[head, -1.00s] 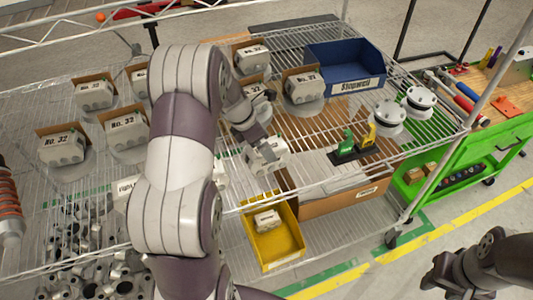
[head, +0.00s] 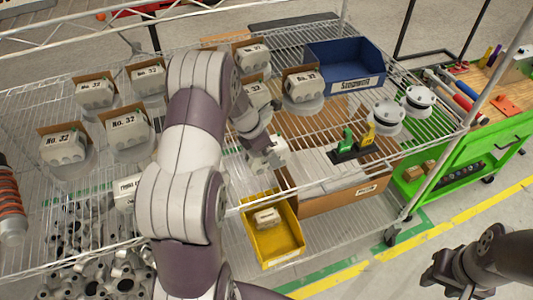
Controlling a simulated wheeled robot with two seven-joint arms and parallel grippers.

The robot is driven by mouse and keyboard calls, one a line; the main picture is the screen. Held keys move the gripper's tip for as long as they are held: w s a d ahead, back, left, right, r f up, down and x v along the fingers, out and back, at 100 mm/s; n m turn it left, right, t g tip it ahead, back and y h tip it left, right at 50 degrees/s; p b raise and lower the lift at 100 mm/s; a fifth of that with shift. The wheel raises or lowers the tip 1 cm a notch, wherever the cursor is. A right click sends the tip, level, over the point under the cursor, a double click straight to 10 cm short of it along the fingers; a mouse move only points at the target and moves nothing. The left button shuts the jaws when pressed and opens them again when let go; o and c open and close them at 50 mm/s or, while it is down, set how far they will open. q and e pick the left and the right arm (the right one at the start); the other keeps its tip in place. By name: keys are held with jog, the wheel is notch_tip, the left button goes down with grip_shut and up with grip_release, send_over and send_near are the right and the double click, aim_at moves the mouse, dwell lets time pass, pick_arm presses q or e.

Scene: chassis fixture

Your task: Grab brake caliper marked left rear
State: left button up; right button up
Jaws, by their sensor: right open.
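Several pale grey caliper-like blocks with printed labels stand on the wire shelf, such as one at the left (head: 62,147) and one at the back (head: 302,84). One pale block (head: 266,158) is at the end of my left arm near the shelf's front. My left gripper (head: 259,146) is right at this block, its fingers mostly hidden. My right gripper (head: 432,282) is open and empty at the lower right, away from the shelf, over the floor.
A yellow bin (head: 282,255) holding a pale labelled part sits low at the front. A blue bin (head: 368,83) stands at the back. A green and yellow stand (head: 350,153) and round discs (head: 386,119) are on the right. A green cart (head: 470,150) stands beyond.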

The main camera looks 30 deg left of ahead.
pick_arm(q)
grip_shut()
jog(key=shift+r, duration=0.1)
dwell(0.3)
